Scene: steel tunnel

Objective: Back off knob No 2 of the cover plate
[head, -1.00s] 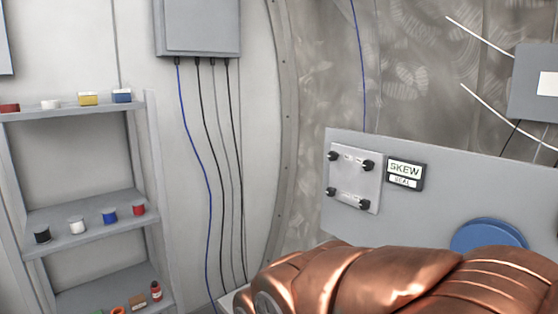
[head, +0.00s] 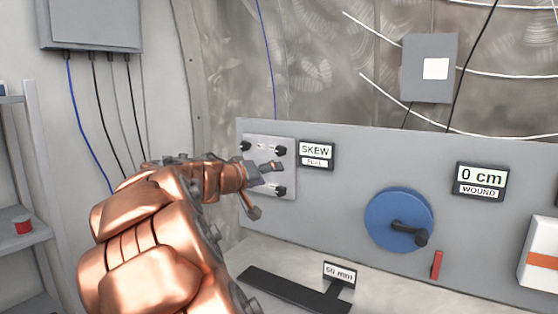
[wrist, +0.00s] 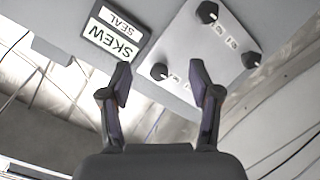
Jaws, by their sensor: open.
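The cover plate (head: 291,167) is a light grey square on the grey panel with a black knob near each corner. In the head view the top left knob (head: 245,146), top right knob (head: 280,149) and bottom right knob (head: 279,191) show; my arm hides the bottom left one. The number marks are too small to read. My gripper (head: 265,190) is open in front of the plate. In the wrist view, turned roughly upside down, the top right knob (wrist: 159,71) appears between the open fingertips (wrist: 160,76); I see no contact. The right finger covers part of the plate.
The SKEW SEAL sign (head: 317,155) is just right of the plate. Further right are a blue wheel (head: 385,222) with a black handle, a red lever (head: 437,265) and the 0 cm WOUND display (head: 481,181). A black bar (head: 290,290) lies on the bench below.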

